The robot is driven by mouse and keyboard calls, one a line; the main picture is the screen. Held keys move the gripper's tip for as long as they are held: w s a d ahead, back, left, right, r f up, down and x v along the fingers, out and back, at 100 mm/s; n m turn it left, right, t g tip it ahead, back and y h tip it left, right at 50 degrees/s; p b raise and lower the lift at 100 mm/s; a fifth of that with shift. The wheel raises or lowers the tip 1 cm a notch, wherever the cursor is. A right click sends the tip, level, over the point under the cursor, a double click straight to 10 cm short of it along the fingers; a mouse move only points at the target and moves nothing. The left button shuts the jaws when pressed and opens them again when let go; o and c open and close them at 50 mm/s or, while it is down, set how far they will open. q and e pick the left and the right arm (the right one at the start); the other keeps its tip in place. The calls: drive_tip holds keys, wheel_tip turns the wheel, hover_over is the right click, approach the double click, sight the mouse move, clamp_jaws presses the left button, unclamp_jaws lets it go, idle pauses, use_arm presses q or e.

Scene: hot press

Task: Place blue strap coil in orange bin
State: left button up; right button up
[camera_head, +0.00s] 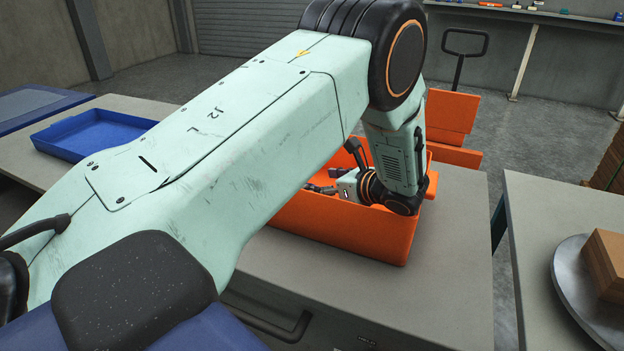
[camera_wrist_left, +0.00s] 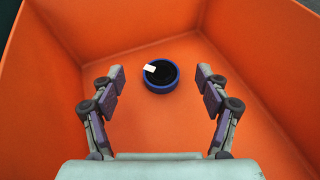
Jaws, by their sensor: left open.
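The blue strap coil (camera_wrist_left: 161,76) lies on the floor of the orange bin (camera_wrist_left: 262,75) in the left wrist view. It is a small round coil with a dark centre and a white tag. My left gripper (camera_wrist_left: 160,82) is open inside the bin, with its fingers on either side of the coil's line and apart from it. In the head view the orange bin (camera_head: 375,238) stands on the grey table, and my left arm reaches over it. My left gripper (camera_head: 325,186) is partly hidden there by the arm and bin wall. The coil is hidden in the head view. My right gripper is not in view.
A blue tray (camera_head: 85,140) lies on the table at left, partly behind my arm. A second table (camera_head: 545,215) at right holds a round metal plate (camera_head: 570,275) with brown blocks. The table right of the bin is clear.

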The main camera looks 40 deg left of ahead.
use_arm(q)
drive_tip(key=shift+v, duration=1.55)
drive_tip(key=shift+r, duration=0.1)
